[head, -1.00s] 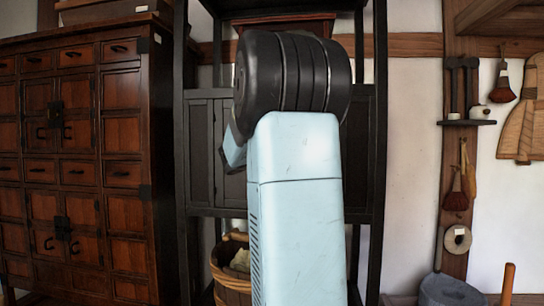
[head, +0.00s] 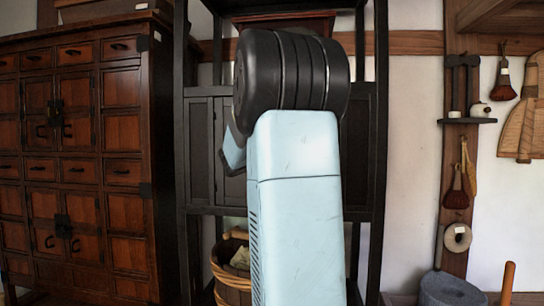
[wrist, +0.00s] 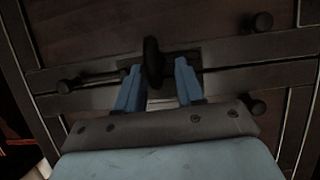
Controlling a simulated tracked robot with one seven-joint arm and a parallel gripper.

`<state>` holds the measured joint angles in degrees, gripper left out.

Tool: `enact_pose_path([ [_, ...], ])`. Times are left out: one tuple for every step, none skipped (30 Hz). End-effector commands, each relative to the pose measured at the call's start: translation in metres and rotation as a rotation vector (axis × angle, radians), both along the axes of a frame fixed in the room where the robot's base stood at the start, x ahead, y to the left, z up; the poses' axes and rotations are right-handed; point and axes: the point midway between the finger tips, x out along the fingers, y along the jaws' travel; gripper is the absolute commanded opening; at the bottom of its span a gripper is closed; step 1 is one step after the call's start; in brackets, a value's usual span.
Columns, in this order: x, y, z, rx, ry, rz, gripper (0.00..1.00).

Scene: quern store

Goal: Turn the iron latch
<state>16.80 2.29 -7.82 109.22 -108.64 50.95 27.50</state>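The iron latch (wrist: 152,58) shows in the wrist view as a dark, upright, rounded bar on a dark wooden front, at a seam between panels. My gripper (wrist: 160,74) is open, with its two blue fingertips on either side of the latch. The latch is nearer the left finger, and a clear gap shows to the right finger. I cannot tell whether the left finger touches it. In the head view my own arm hides the latch and the gripper, in front of a dark cabinet (head: 199,150).
Dark round knobs (wrist: 262,22) stick out around the latch in the wrist view. In the head view a wooden chest (head: 121,135) stands left, a wooden bucket (head: 232,285) low beside my arm, and a grey stone (head: 450,288) at lower right.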

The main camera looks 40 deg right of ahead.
Motion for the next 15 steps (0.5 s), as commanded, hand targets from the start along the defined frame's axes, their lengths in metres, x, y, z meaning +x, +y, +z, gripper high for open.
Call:
enact_pose_path([
  [0.000,0.000,0.000,0.000,0.000,0.000,0.37],
  [0.000,0.000,0.000,-0.001,0.000,0.000,0.37],
  [0.000,0.000,0.001,-0.001,-0.001,0.000,0.37],
  [0.000,0.000,0.001,-0.001,-0.001,0.000,0.37],
  [0.000,0.000,0.001,-0.001,-0.001,0.000,0.37],
  [0.000,0.000,0.001,-0.001,-0.001,0.000,0.37],
  [0.000,0.001,0.001,-0.001,-0.001,0.000,0.37],
  [-0.001,0.002,0.001,-0.001,-0.001,0.000,0.37],
  [-0.001,0.004,0.001,-0.001,-0.001,0.001,0.37],
  [-0.002,0.007,0.001,-0.001,-0.001,0.001,0.37],
  [-0.003,0.010,0.001,0.000,-0.002,0.002,0.37],
  [-0.004,0.014,0.001,-0.001,-0.002,0.003,0.37],
  [-0.006,0.019,0.002,-0.001,-0.002,0.003,0.37],
  [-0.007,0.023,0.001,-0.001,-0.002,0.003,0.37],
  [-0.010,0.030,0.001,-0.001,-0.001,0.003,0.37],
])
